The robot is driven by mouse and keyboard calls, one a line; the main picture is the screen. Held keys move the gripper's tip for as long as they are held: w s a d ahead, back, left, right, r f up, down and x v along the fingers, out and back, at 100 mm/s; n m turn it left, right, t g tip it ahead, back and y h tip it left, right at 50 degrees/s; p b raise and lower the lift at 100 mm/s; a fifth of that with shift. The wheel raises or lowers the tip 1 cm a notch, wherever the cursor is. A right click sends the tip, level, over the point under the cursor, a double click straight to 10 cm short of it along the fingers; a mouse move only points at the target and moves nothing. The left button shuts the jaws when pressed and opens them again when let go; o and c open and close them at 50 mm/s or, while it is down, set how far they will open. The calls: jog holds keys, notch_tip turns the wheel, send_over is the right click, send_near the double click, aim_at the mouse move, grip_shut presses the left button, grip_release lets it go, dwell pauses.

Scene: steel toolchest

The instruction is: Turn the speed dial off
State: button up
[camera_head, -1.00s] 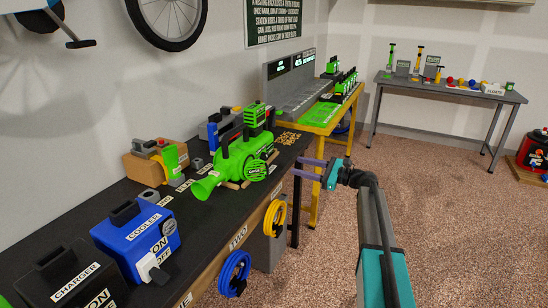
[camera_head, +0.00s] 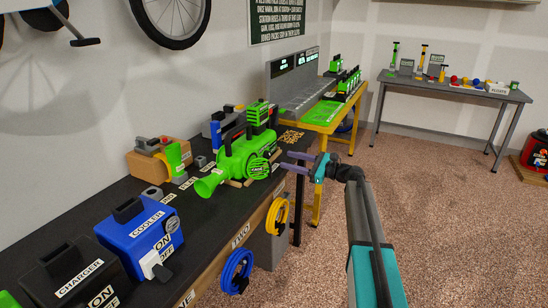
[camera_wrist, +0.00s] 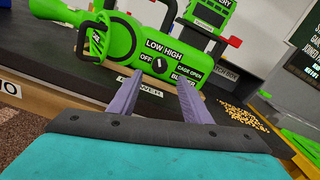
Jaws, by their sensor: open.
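The green blower (camera_head: 233,158) lies on the black workbench, its nozzle pointing left in the head view. In the wrist view the blower (camera_wrist: 118,38) carries a round black dial (camera_wrist: 160,65) with a small white mark, with labels OFF to its left and LOW and HIGH above it. The mark seems to point upward, but its exact setting is too small to tell. The dial is not discernible in the head view. My gripper (camera_head: 287,161) is open and empty, in front of the blower and apart from it. In the wrist view its purple fingers (camera_wrist: 160,80) point toward the dial.
A blue cooler box (camera_head: 142,241) and a black charger box (camera_head: 72,276) stand nearer on the bench (camera_head: 205,215). Yellow (camera_head: 277,216) and blue (camera_head: 236,271) cable coils hang at the bench front. A yellow-framed table (camera_head: 325,119) stands beyond.

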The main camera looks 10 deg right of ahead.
aim_at(268, 155)
jog(key=x, duration=0.8)
jog(key=shift+a, duration=0.1)
jog(key=c, duration=1)
